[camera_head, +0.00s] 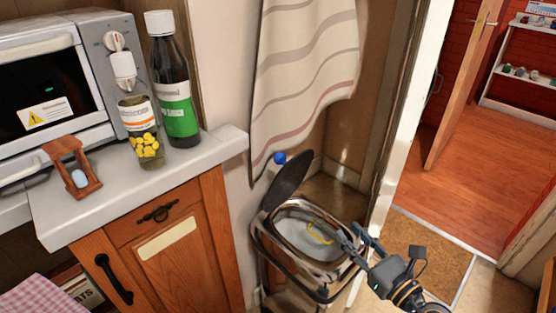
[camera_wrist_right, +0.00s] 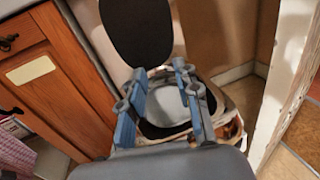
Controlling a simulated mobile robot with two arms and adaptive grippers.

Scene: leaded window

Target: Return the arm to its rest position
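My right gripper (camera_head: 352,240) reaches in from the lower right in the head view, over the right side of an open bin (camera_head: 262,240). Its two blue-grey fingers are apart with nothing between them. In the right wrist view the gripper (camera_wrist_right: 160,78) is also open and empty, with the pale bin opening beyond the fingers. The bin's dark lid (camera_head: 288,180) stands raised at the left. A small yellow curved thing (camera_head: 320,235) shows at the bin opening near one finger; I cannot tell what it is. My left gripper is not in view.
A counter (camera_head: 120,205) at the left holds a dark bottle (camera_head: 172,85), a pill jar (camera_head: 143,145), a wooden hourglass-like stand (camera_head: 70,165) and a toaster oven (camera_head: 50,85). A striped cloth (camera_head: 305,75) hangs behind the bin. A door frame (camera_head: 410,110) stands right of it.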

